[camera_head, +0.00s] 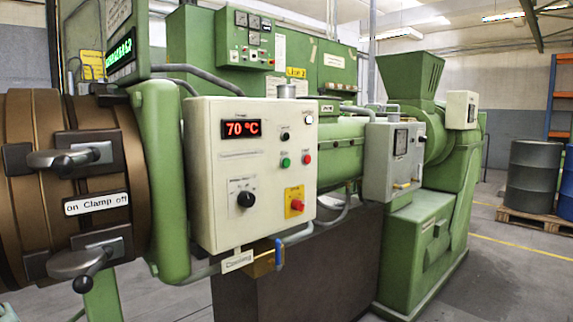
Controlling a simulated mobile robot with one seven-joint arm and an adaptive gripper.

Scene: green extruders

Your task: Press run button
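A cream control box (213,170) faces me on the green extruder (166,190). On its front are a small green button (285,162) and a small red button (307,159) to its right. Which one is the run button cannot be read from the tiny labels. A red mushroom button (297,205) sits on a yellow plate below them. A black knob (245,198) is at the lower left, and a small black switch (284,136) is above the green button. A red display (241,129) reads 70 °C. My gripper is not in view.
A brown clamp drum (40,215) with protruding metal handles (85,262) is at the left. A blue-handled valve (277,255) sticks out below the box. A second grey box (378,160) stands farther right. Barrels (533,180) stand on a pallet. Open floor lies at the right.

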